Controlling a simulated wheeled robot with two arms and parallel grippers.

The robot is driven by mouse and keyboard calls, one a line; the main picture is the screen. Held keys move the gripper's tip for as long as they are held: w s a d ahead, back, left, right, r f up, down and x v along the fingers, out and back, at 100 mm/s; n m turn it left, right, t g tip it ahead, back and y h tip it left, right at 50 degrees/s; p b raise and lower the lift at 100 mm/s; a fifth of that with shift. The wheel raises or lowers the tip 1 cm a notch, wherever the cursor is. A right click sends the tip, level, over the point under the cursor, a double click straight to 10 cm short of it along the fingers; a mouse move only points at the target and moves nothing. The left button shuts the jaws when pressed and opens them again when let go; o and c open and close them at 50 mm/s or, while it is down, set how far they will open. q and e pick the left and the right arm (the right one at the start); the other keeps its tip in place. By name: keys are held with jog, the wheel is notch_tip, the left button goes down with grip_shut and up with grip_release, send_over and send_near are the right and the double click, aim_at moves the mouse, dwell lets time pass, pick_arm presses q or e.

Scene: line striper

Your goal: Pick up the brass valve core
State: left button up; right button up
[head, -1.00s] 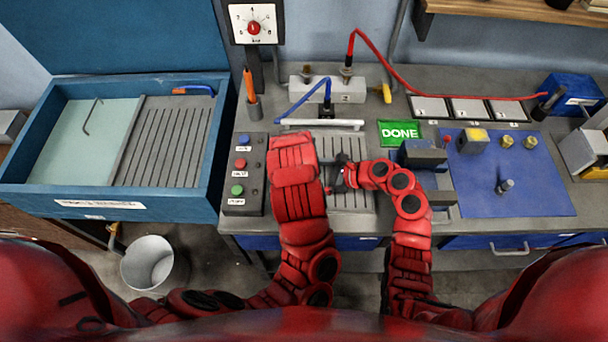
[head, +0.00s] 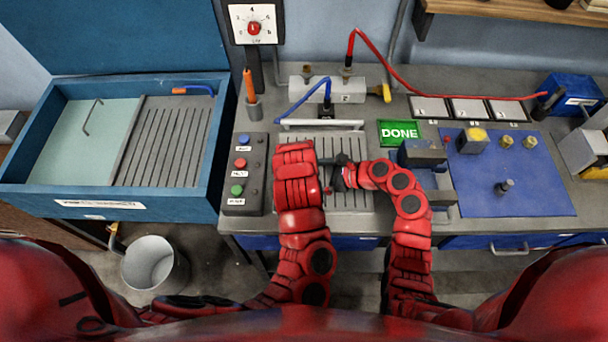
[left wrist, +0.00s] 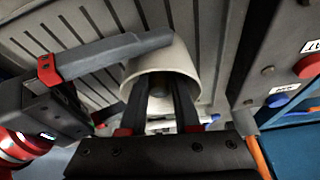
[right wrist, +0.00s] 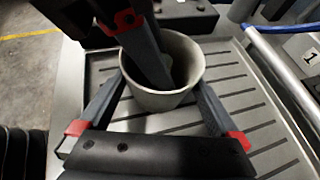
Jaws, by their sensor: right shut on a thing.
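A pale cream cup (right wrist: 160,98) stands over the grooved tray; it also shows in the left wrist view (left wrist: 170,60). My right gripper (right wrist: 160,85) is shut on the cup, one finger on each side of its wall. My left gripper (left wrist: 163,85) points down into the cup's mouth. Its fingers are parted by a narrow gap, with their tips inside. A small greyish shape (right wrist: 182,76) shows inside the cup beside a left finger; I cannot tell what it is. No brass valve core can be made out; the cup's inside is mostly hidden. In the head view my arms cover the cup.
A grooved tray (head: 352,200) lies under my grippers. A button box (head: 240,205) stands to the left. A blue mat (head: 535,200) with small brass fittings (head: 507,142) lies to the right.

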pick_arm(q)
grip_shut()
notch_tip(320, 180, up, 10)
jog(key=shift+r, duration=0.1)
dwell(0.4)
pick_arm(e)
jog(key=o, duration=0.5)
jog(key=shift+d, duration=0.1)
